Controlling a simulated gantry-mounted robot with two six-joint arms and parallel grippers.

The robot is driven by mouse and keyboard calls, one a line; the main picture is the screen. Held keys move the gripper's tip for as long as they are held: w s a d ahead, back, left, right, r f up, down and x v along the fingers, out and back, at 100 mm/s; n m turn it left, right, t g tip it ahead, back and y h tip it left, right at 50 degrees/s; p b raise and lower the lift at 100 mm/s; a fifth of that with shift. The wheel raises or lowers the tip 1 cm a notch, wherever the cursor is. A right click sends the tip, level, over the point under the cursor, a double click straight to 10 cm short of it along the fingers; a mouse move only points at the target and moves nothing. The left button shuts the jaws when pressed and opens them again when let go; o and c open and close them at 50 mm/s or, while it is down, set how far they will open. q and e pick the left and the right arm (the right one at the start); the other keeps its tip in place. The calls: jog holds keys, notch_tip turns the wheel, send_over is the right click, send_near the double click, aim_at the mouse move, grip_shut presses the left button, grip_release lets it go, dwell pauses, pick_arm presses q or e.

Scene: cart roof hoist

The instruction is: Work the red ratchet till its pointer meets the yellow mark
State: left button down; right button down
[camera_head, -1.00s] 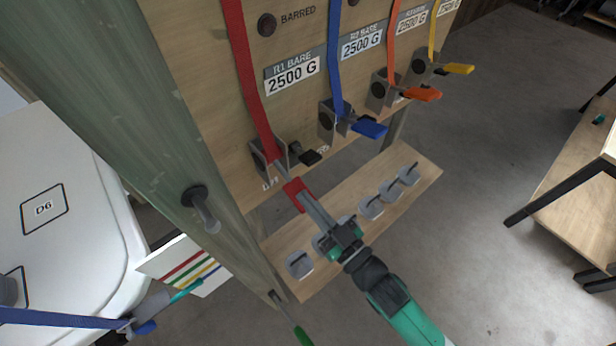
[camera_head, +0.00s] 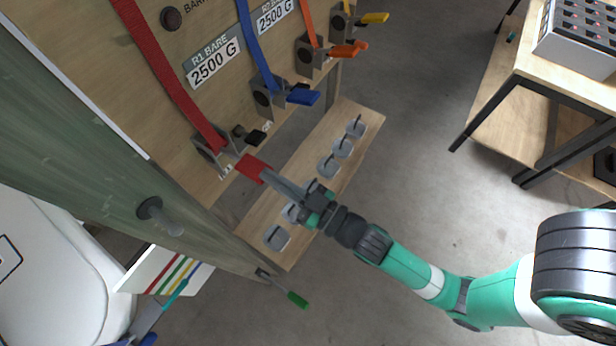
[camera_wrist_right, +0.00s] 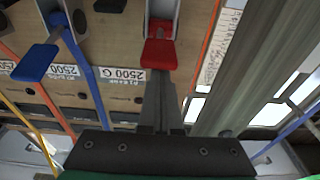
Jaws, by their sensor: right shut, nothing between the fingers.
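The red ratchet (camera_head: 212,150) is fixed low on the wooden panel with a red strap (camera_head: 165,75) running up from it. Its red handle (camera_head: 253,168) sticks out toward my right gripper (camera_head: 268,177). In the right wrist view the handle (camera_wrist_right: 159,54) sits just past the tips of the shut fingers (camera_wrist_right: 158,85). Nothing is between the fingers. I cannot tell whether the tips touch the handle. A black lever (camera_head: 250,135) is beside the ratchet. I cannot make out the pointer or the yellow mark. My left gripper is not in view.
Blue (camera_head: 302,97), orange (camera_head: 348,50) and yellow (camera_head: 375,18) handles line the panel. A low wooden shelf (camera_head: 355,108) holds several grey weights. A green post (camera_head: 95,150) stands at left, with a green-handled tool (camera_head: 298,299) below. A table (camera_head: 530,62) is at right; floor between is clear.

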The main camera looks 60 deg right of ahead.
jog(key=s+f+b, duration=0.1)
jog(key=s+b, duration=0.2)
jog(key=s, duration=0.5)
jog(key=shift+a, duration=0.2)
jog(key=shift+s+f, duration=0.1)
dwell(0.6)
